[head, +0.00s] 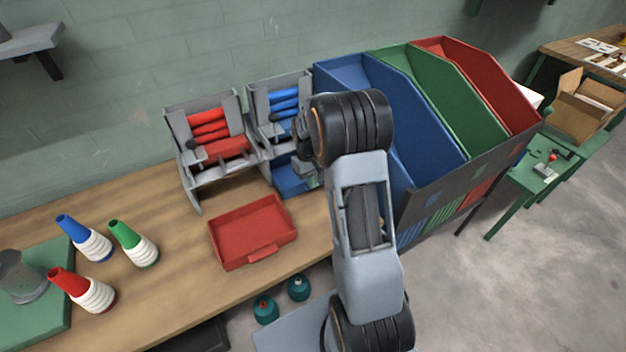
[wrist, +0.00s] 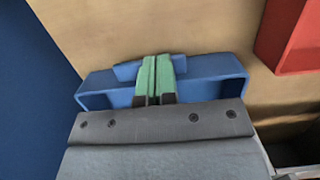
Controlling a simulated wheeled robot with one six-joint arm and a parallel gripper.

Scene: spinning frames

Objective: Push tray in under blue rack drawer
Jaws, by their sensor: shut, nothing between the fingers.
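The blue tray (head: 290,188) sits on the wooden table at the foot of the blue rack (head: 280,105), which holds several blue rolls. The arm hides the right part of the tray, and I cannot tell how far in it sits. My gripper (head: 314,180) is low at the tray's right front, mostly behind my wrist. In the wrist view my gripper's green fingers (wrist: 152,80) are together with nothing between them, overlapping the middle of the blue tray (wrist: 215,80). I cannot tell whether they touch it.
A red tray (head: 252,232) lies pulled out before the red rack (head: 208,130). A large blue bin (head: 385,110) stands close on the right, beside green and red bins.

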